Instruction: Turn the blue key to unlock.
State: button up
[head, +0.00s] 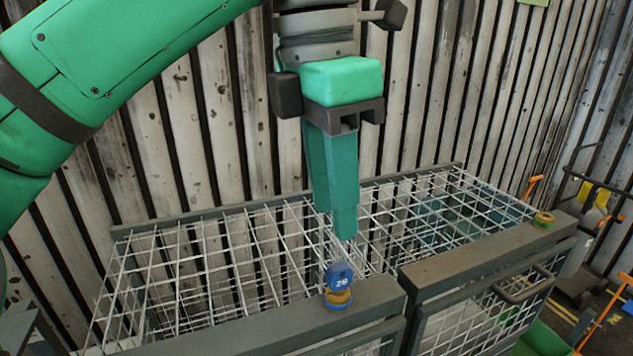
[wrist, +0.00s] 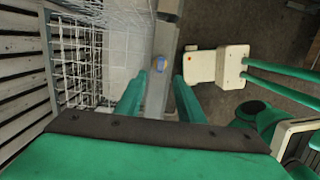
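The blue key (head: 340,275), marked with a number that looks like 26, stands upright in a round orange-yellow lock (head: 338,299). The lock sits on the dark top rail of a wire cage, near the rail's right end. My gripper (head: 335,226) points down with its green fingers above the key, apart from it. In the wrist view my gripper (wrist: 158,84) has its two fingers spread with nothing between them. The blue key (wrist: 158,68) shows there small, beyond the fingertips and in line with the gap. The lock is hard to make out in that view.
The wire cage (head: 230,262) has an open-grid top and stands against a corrugated wall (head: 420,90). A second lock (head: 544,219), green and yellow, sits on the right-hand rail (head: 480,252). A handle (head: 522,288) juts out on the right front.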

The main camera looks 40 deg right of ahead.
aim_at(339, 266)
jog(key=f, duration=0.7)
jog(key=d+f, duration=0.1)
jog(key=f, duration=0.2)
jog(key=shift+s+d+f, duration=0.1)
jog(key=shift+s+f, duration=0.1)
grip_shut()
